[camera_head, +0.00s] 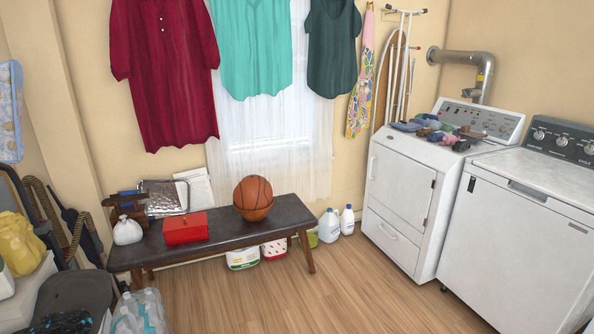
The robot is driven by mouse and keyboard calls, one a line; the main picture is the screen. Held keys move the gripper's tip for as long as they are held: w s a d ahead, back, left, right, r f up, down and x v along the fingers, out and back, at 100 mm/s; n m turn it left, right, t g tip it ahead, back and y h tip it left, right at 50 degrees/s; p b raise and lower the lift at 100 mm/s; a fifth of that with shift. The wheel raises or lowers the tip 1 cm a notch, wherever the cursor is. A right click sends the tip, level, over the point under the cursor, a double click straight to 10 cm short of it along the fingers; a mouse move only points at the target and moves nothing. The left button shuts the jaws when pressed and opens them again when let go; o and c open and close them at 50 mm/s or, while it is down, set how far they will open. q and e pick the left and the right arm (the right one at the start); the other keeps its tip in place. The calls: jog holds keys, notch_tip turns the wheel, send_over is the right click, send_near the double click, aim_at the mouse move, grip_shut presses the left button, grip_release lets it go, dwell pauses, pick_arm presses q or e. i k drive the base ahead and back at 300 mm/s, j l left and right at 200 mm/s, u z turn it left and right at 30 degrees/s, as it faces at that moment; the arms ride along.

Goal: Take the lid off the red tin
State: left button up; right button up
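A red tin (186,228), box-shaped, sits on the dark bench (275,222), left of the basketball. Its top looks closed, but the seam between lid and body is too small to make out. Neither of my grippers shows in the head view.
A basketball (253,198) in a bowl stands right of the tin, and a white bag (127,231) stands to its left. A washer (520,235) and a dryer (400,190) stand at right. Bottles (140,312) and bags crowd the lower left. The wooden floor (340,295) before the bench is clear.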

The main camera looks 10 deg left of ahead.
aim_at(171, 225)
jog(key=i+j+u, duration=0.35)
jog(key=i, duration=0.5)
jog(key=i+u, duration=0.4)
jog(key=i, duration=0.5)
jog(key=i+l+u, duration=0.35)
jog(key=i, duration=0.5)
